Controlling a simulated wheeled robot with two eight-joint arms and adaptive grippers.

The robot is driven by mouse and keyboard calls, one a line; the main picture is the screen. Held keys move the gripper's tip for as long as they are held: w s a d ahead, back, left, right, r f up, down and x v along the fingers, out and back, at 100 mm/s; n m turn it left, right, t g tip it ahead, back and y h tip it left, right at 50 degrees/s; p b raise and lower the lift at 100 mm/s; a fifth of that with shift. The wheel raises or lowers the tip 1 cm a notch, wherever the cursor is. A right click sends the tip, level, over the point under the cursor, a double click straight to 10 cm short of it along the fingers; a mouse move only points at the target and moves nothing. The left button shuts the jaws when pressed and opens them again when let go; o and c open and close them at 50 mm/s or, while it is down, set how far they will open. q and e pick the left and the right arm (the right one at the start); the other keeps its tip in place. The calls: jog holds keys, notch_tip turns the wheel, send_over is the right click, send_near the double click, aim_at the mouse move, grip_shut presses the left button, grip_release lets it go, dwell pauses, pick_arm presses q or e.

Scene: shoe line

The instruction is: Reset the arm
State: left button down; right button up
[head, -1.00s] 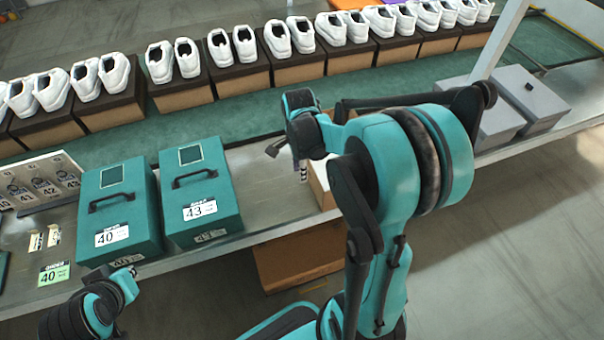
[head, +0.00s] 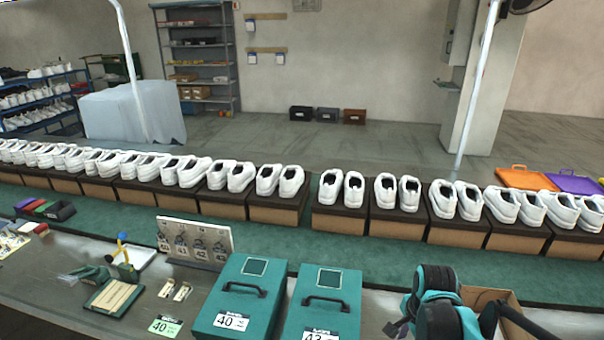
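My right arm's wrist (head: 437,305), teal and black, shows at the bottom right, just right of the teal box labelled 43. Dark parts of my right gripper (head: 398,327) show at its left side, near the bottom edge. They are too small and partly hidden to tell whether the gripper is open or shut. My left gripper is out of view.
Teal boxes 40 (head: 240,300) and 43 (head: 325,300) stand on the metal bench. White shoe pairs (head: 342,187) sit on dark-topped boxes along the green conveyor (head: 330,243). A tag board (head: 195,240) and an open brown carton (head: 490,297) flank the teal boxes.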

jog(key=s+a+r+n+t, duration=0.4)
jog(key=s+a+n, duration=0.4)
jog(key=n, duration=0.8)
jog(key=shift+s+a+r+t, duration=0.2)
jog(key=shift+s+a+t, duration=0.25)
jog(key=shift+t, duration=0.35)
